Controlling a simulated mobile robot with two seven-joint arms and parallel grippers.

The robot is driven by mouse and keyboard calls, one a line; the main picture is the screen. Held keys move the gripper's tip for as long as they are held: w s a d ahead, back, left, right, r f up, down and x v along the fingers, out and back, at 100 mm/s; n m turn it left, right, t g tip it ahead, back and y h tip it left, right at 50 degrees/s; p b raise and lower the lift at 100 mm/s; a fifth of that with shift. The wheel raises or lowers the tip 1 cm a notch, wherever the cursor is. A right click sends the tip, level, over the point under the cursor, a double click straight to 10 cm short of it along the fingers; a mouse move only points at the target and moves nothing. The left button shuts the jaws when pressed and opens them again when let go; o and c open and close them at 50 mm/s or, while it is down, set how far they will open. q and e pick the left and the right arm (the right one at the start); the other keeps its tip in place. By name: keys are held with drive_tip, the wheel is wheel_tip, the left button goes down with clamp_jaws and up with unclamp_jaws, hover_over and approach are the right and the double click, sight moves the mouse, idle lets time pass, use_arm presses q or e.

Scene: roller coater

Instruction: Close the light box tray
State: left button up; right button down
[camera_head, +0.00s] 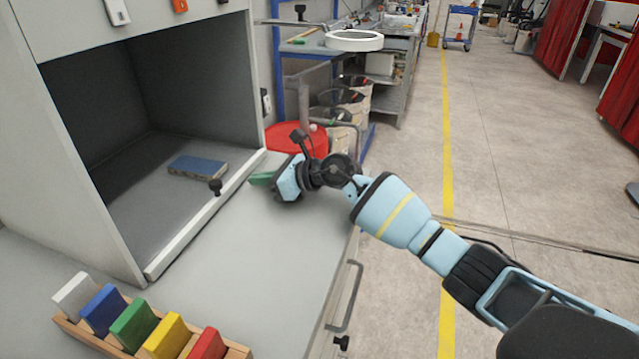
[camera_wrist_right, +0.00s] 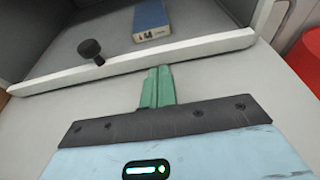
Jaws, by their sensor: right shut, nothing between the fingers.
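The light box (camera_head: 60,110) is a grey cabinet with a dark open inside, at the left of the head view. Its tray has a white front rail (camera_head: 205,219) with a black knob (camera_head: 216,187). The knob also shows in the right wrist view (camera_wrist_right: 90,50). The rail stands at the box's opening; I cannot tell how far out the tray is. A blue block (camera_head: 198,167) lies on the tray. My right gripper (camera_head: 262,179) has green fingers, shut and empty, just in front of the rail, to the right of the knob. My left gripper is not in view.
A wooden rack (camera_head: 70,329) with several coloured blocks stands at the lower left. The grey counter (camera_head: 265,255) is bare between rack and gripper. A red round lid (camera_head: 297,138) is beyond the counter's far end. A drawer handle (camera_head: 346,296) juts from the counter's side.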

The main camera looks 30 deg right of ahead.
drive_tip(key=v, duration=0.6)
drive_tip(key=shift+s+d+f, duration=0.1)
drive_tip(key=shift+s, duration=0.2)
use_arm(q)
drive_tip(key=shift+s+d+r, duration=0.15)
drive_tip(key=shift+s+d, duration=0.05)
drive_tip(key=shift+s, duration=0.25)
use_arm(e)
drive_tip(key=shift+v, duration=2.7)
drive_tip(key=shift+d, duration=0.1)
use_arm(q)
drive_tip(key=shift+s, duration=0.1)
